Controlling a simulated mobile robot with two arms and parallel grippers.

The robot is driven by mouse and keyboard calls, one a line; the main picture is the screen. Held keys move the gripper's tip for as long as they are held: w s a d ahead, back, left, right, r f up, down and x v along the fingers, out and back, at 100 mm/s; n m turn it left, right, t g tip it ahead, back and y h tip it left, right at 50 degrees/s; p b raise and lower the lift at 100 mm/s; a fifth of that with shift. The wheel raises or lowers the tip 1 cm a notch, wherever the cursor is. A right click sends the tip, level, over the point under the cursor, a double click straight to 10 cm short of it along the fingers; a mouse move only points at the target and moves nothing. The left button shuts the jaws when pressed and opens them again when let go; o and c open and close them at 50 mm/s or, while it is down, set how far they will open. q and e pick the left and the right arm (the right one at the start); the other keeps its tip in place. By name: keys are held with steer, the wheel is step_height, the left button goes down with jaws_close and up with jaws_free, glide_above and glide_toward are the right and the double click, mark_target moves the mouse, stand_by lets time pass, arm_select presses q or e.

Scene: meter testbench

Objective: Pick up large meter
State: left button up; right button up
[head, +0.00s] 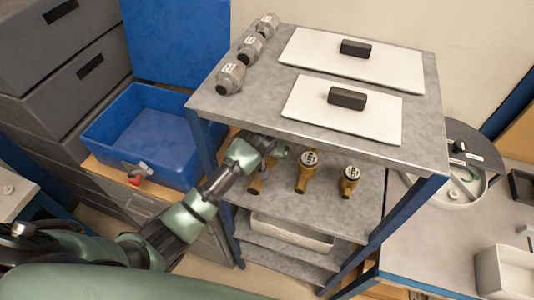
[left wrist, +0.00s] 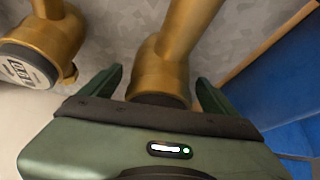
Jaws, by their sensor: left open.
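Several brass meters stand on the middle shelf of the grey rack. The left one (head: 256,186) is partly hidden behind my left gripper (head: 276,149). A middle meter (head: 304,182) with a pale dial and a right meter (head: 350,182) that looks smaller are in plain view. In the left wrist view my left gripper (left wrist: 158,80) is open, with its fingers on either side of a brass meter body (left wrist: 160,78). Whether the fingers touch it is unclear. Another meter (left wrist: 50,35) with a dial shows at the left there. My right gripper is not in view.
The rack's top shelf (head: 255,103) overhangs the meters and holds grey meters (head: 231,78) and white boards (head: 342,125) with black blocks. Blue posts (head: 398,219) flank the shelf. A blue bin (head: 155,125) stands left and a workbench (head: 430,240) right.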

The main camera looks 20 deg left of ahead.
arm_select(q)
jaws_close()
steer(key=shift+w+r, duration=0.2)
